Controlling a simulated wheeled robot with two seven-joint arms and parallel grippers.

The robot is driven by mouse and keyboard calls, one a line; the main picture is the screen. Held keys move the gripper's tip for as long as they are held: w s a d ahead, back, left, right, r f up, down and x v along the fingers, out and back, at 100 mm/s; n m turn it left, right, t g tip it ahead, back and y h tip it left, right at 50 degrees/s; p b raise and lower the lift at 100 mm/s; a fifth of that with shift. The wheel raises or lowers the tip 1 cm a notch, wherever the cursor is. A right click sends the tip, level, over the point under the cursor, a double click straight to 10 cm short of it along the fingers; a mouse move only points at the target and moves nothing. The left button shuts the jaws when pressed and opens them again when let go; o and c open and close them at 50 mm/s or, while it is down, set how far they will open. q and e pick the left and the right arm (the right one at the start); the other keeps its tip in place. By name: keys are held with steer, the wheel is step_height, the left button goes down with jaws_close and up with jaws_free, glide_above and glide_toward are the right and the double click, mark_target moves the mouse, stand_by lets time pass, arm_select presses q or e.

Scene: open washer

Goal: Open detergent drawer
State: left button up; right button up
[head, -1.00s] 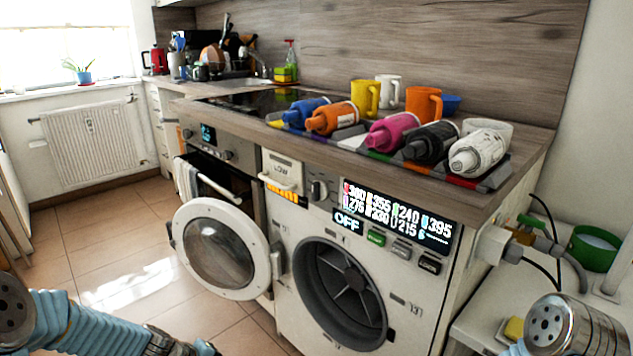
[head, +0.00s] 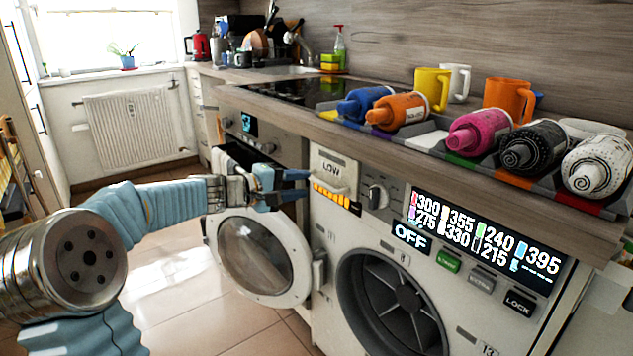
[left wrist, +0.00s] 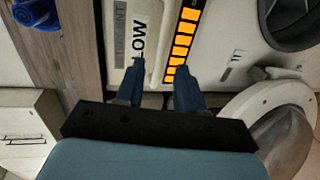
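The detergent drawer (head: 334,165) is a white front marked LOW with a protruding handle lip, at the washer's upper left. It looks shut. Orange level bars (head: 334,197) glow just below it. In the left wrist view the drawer front (left wrist: 130,35) lies ahead of the fingers. My left gripper (head: 300,184) is just left of the drawer, its blue fingers pointing at it. The left wrist view shows the fingers apart (left wrist: 160,73) with nothing clearly gripped. Contact with the handle cannot be told. My right gripper is out of view.
The washer's round door (head: 258,255) hangs open below my left gripper. The dial (head: 376,196) and display (head: 485,240) are right of the drawer. Floor (head: 175,290) is free at left.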

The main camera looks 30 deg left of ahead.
mark_target(317, 183)
arm_select(q)
steer(key=x, duration=0.5)
steer(key=shift+d+p, duration=0.1)
steer(key=shift+p, duration=0.3)
steer(key=shift+c, duration=0.2)
jaws_close()
